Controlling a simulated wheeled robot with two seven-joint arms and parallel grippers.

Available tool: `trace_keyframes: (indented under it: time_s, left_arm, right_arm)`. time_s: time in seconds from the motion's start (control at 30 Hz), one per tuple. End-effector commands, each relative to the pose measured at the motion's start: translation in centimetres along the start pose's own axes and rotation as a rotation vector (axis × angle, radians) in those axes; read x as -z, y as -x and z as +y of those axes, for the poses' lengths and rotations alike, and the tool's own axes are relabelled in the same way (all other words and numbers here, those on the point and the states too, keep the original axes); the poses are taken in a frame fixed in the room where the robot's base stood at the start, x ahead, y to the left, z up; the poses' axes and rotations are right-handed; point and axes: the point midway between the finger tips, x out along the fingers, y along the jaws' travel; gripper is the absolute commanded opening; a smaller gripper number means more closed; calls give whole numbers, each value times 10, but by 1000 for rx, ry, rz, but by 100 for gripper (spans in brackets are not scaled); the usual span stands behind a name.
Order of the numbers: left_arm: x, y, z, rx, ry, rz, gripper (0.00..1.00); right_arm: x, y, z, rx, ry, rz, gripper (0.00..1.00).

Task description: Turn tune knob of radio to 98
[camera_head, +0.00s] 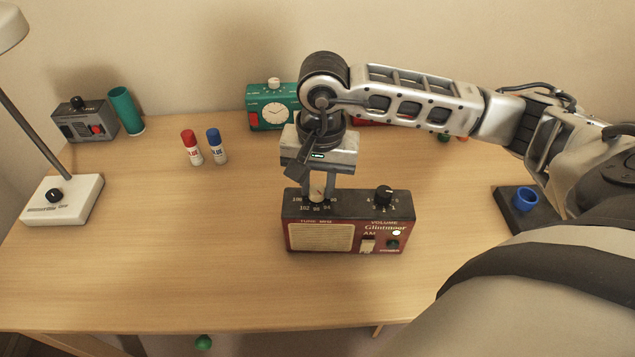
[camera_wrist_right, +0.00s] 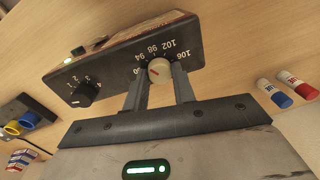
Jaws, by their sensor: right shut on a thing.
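The radio (camera_head: 348,247) stands upright near the middle of the desk, with a dark top and a red front with a pale speaker grille. Its cream tune knob (camera_wrist_right: 160,71) sits on the top panel beside a printed scale that includes 94, 98, 102 and 106. My right gripper (camera_head: 317,197) comes down from above and is shut on the tune knob, one finger on each side. I cannot tell exactly which number the knob's mark points at. The black volume knob (camera_head: 384,194) is on the same panel, and it also shows in the wrist view (camera_wrist_right: 84,94). My left gripper is not in view.
Red and blue glue sticks (camera_head: 192,150) stand to the left. A grey box (camera_head: 84,124), a green cylinder (camera_head: 125,109) and a lamp base (camera_head: 63,204) are at far left. The desk's left front is clear.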

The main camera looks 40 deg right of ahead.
Motion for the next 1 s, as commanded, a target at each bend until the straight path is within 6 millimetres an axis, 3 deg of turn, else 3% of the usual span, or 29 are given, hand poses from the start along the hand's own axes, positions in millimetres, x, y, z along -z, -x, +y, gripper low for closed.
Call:
trace_keyframes:
  time_s: [0.27, 0.6, 1.0]
  left_arm:
    - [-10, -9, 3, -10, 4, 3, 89]
    - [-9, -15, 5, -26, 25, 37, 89]
    - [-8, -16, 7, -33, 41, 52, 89]
  right_arm:
    - [0, -3, 0, 3, -202, 11, 3]
    - [0, -2, 1, 1, -455, 21, 3]
    - [0, 0, 1, 0, -605, 26, 3]
